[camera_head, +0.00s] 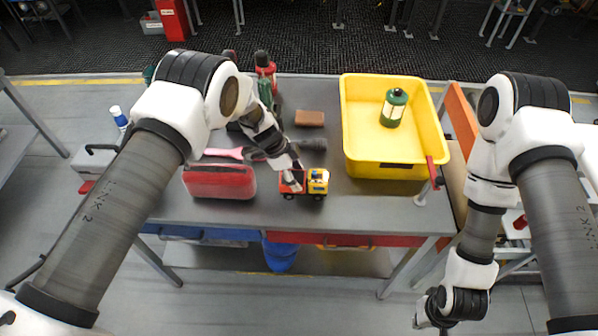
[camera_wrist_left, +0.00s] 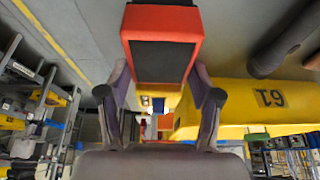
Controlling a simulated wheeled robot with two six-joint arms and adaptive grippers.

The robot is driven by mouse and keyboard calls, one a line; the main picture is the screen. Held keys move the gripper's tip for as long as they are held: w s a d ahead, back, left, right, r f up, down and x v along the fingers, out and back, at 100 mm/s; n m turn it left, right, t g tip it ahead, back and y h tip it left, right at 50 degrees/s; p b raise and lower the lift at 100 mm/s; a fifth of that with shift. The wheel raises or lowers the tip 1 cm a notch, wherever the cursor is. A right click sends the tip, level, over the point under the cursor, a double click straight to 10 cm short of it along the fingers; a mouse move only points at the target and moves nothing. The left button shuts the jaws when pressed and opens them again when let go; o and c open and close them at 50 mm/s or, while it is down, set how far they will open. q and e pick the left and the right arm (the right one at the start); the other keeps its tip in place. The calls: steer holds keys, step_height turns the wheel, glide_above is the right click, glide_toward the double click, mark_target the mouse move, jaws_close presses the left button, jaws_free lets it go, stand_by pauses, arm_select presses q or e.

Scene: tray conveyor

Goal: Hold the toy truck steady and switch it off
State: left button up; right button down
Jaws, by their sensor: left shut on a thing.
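The toy truck (camera_head: 318,182) stands on the grey table near its front edge, with a yellow cab on the right and a red bed on the left. My left gripper (camera_head: 293,177) comes down over the red bed and is shut on the truck. In the left wrist view, a red-rimmed part with a dark face (camera_wrist_left: 163,58), which looks like the truck's bed, lies between the fingertips (camera_wrist_left: 161,88). I cannot make out a switch. My right gripper (camera_head: 440,306) hangs low at the right, off the table and away from the truck; its jaw opening is unclear.
A red case (camera_head: 220,182) lies left of the truck, with a pink-handled tool (camera_head: 224,153) behind it. A brown block (camera_head: 309,118) lies farther back. A yellow bin (camera_head: 358,164) holding a green canister (camera_head: 394,108) stands at the right.

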arm_select(q)
steer(key=shift+f, duration=0.6)
steer(key=shift+w+f, duration=0.1)
steer(key=shift+f, duration=0.2)
steer(key=shift+f, duration=0.1)
steer(key=shift+f+b, duration=0.35)
steer(key=shift+b, duration=0.2)
steer(key=o, duration=1.3)
steer(key=shift+r, duration=0.1)
steer(key=shift+c, duration=0.2)
steer(key=c, duration=1.3)
steer(key=shift+o, duration=0.2)
